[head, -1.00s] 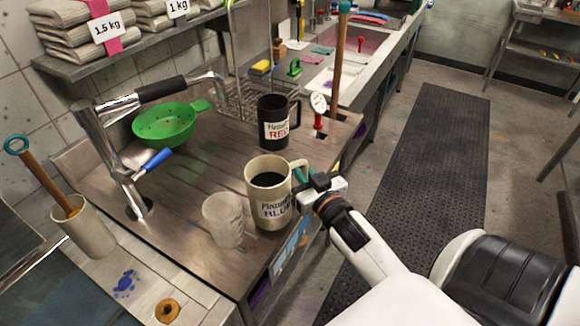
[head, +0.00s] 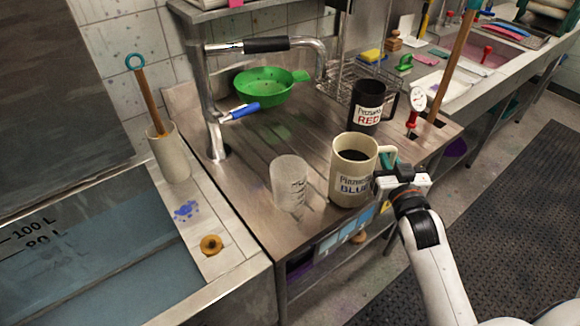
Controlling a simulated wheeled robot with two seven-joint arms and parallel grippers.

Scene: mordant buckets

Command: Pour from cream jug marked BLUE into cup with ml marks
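My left gripper is not in view.
A black jug marked RED (head: 367,106) stands behind the cream jug. A green colander (head: 262,88) and a chrome tap with blue lever (head: 240,111) are behind the cup. A red-stemmed dial thermometer (head: 416,102) stands at right. A basin (head: 130,250) lies at left.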

